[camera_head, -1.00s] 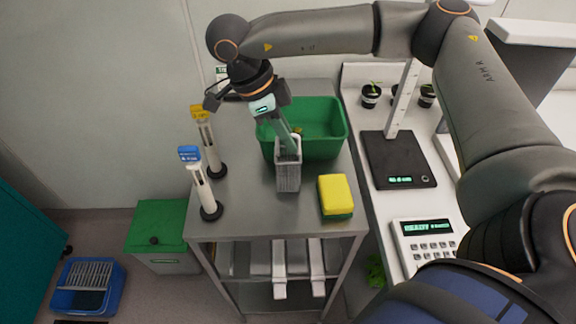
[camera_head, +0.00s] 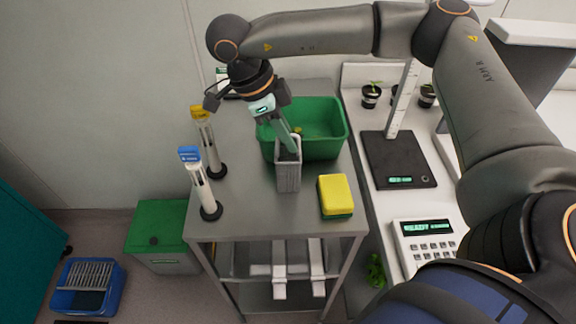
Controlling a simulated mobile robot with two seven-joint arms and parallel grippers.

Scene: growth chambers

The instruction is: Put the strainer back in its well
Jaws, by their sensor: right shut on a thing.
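The strainer (camera_head: 288,177) is a narrow grey basket with a tall handle loop. It is upright over the steel cart top, in front of the green tub. My right gripper (camera_head: 289,145) reaches down from above and is shut on the strainer at its upper part. The fingertips are partly hidden by the strainer's rim. I cannot tell whether the strainer's base touches the cart top. No well can be made out; the surface under the strainer is hidden by it. My left gripper is not in view.
The green tub (camera_head: 337,145) stands behind. A yellow sponge (camera_head: 335,194) lies to the right. Blue-topped (camera_head: 200,185) and yellow-topped (camera_head: 207,145) upright holders stand left. A bench with a black scale (camera_head: 397,160) is at right. The cart top's front is clear.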

